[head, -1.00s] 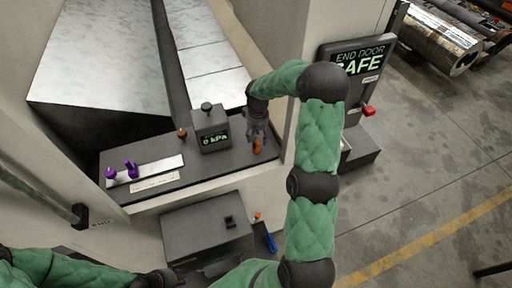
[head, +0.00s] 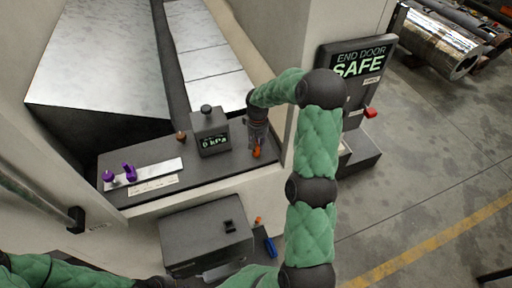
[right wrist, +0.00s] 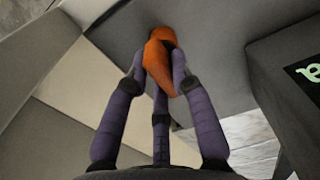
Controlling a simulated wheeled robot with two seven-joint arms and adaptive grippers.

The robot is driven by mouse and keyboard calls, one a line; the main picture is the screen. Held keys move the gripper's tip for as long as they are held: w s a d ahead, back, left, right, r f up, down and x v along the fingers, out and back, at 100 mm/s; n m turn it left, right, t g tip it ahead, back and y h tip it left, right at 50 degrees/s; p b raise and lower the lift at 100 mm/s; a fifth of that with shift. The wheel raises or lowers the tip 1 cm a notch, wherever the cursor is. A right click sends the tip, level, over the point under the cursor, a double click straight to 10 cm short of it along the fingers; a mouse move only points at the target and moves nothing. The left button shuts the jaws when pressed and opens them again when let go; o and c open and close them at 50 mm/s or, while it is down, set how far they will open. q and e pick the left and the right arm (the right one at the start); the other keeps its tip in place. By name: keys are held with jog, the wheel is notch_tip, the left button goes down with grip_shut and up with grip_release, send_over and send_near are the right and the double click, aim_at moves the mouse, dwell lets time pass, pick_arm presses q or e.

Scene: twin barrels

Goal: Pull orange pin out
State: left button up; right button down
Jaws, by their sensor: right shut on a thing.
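The orange pin (head: 257,151) stands at the right end of the dark panel top. My right gripper (head: 257,143) is over it from above. In the right wrist view the fingers of my right gripper (right wrist: 160,82) are closed around the orange pin (right wrist: 158,62), whose far end meets the grey surface or lies very close to it. I cannot tell how deep the pin sits. The tip of my left arm shows at the bottom of the head view, but its fingers are out of sight.
A gauge box (head: 209,133) reading 0 kPa stands left of my right gripper. Two purple pieces (head: 129,172) sit on a light strip at the panel's left. A sign reading END DOOR SAFE (head: 357,62) stands at right. A grey box (head: 206,236) is below the panel.

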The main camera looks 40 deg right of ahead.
jog(key=shift+r+p, duration=0.4)
jog(key=shift+r, duration=0.4)
dwell(0.6)
jog(key=shift+r+p, duration=2)
jog(key=shift+r, duration=1.55)
